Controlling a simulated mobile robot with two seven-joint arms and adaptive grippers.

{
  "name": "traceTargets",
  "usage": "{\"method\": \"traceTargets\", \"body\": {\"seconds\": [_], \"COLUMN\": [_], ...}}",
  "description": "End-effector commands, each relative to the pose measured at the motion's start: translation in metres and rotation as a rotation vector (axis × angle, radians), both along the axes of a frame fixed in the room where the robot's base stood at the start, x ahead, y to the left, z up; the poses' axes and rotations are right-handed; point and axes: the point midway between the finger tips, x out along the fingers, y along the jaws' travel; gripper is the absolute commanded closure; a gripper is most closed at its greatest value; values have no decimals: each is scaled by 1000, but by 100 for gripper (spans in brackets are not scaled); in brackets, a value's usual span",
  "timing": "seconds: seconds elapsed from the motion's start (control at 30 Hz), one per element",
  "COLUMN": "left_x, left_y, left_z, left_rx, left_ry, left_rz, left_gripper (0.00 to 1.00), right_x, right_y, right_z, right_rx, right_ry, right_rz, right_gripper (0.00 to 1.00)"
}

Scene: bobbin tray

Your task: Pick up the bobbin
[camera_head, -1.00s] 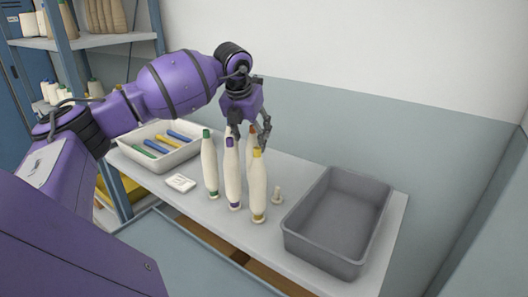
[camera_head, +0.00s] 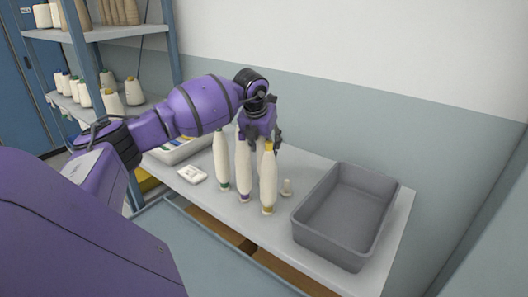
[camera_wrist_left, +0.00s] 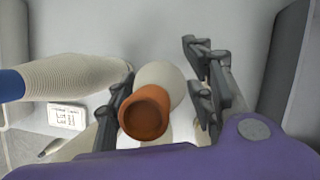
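Several tall cream bobbins stand upright on the grey table. In the left wrist view, an orange-capped bobbin (camera_wrist_left: 146,112) lies between the fingers of my left gripper (camera_wrist_left: 160,95), which look apart, with a small gap on the right side. In the head view this bobbin is mostly hidden. A blue-tipped bobbin (camera_wrist_left: 70,76) is beside the left finger.
A grey empty bin (camera_head: 345,205) stands at the table's right. A white tray (camera_head: 178,151) with coloured bobbins and a white card (camera_head: 192,174) are at the left. Shelves hold more cones.

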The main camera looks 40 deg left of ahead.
Motion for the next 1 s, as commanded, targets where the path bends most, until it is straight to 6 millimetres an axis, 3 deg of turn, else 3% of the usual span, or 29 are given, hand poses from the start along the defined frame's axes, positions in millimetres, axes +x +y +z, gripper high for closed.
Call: {"method": "traceTargets", "body": {"seconds": [0.03, 0.27, 0.67, 1.0], "left_x": [0, 0, 0, 1], "left_y": [0, 0, 0, 0], "left_z": [0, 0, 9, 65], "left_rx": [0, 0, 2, 2], "left_ry": [0, 0, -1, -4], "left_rz": [0, 0, 0, 0], "left_gripper": [63, 93, 93, 93], "right_x": [1, 2, 1, -6], "right_y": [0, 1, 1, 1], "right_z": [0, 1, -1, -11], "right_rx": [0, 1, 2, 0], "right_ry": [-1, -4, -1, 17], "right_rz": [0, 1, -1, 0], "right_gripper": [60, 60, 60, 60]}}
